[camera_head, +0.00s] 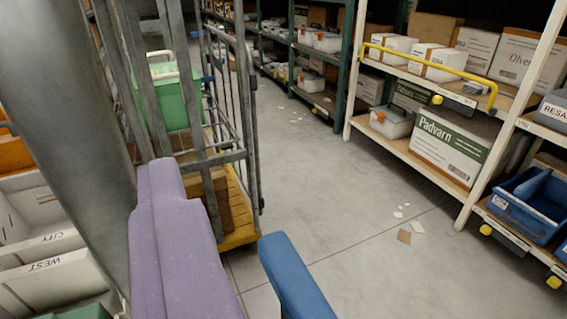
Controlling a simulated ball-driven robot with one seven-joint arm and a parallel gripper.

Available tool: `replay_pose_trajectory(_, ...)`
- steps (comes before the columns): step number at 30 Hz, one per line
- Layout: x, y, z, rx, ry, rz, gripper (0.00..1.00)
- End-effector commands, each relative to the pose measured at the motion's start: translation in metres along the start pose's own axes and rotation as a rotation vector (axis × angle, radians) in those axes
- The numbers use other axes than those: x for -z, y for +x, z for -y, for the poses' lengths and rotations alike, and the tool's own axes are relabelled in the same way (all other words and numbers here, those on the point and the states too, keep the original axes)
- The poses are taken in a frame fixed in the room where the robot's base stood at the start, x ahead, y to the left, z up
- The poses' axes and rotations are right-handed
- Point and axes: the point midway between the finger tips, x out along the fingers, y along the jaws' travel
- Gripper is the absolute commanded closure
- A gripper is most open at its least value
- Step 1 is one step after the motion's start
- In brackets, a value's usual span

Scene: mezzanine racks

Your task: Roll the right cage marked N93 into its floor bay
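A grey barred roll cage (243,110) with a yellow base (238,238) stands upright at the left of centre. It holds a green crate (176,105) and a brown box (212,200). No N93 mark is readable on it. My gripper (218,205) shows as a lavender finger at the left and a blue finger at the right. They stand apart with bare floor and the cage's base corner showing between them. The lavender finger overlaps the cage's lower bars in the picture; I cannot tell whether it touches. I see no marked floor bay.
White shelving (352,65) with boxes, blue bins (530,203) and a yellow rail (430,66) lines the right. Green racks (346,70) stand behind. The grey aisle floor is clear except for paper scraps (404,236). Labelled trays (45,245) are at the left.

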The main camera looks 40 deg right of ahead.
Motion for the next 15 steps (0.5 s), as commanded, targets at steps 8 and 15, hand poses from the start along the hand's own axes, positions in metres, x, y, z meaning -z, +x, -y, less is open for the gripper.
replay_pose_trajectory(8,-0.004,0.031,-0.004,-0.014,-0.011,-0.008,0.43)
replay_pose_trajectory(15,-0.003,0.067,-0.003,-0.011,-0.01,-0.008,0.43)
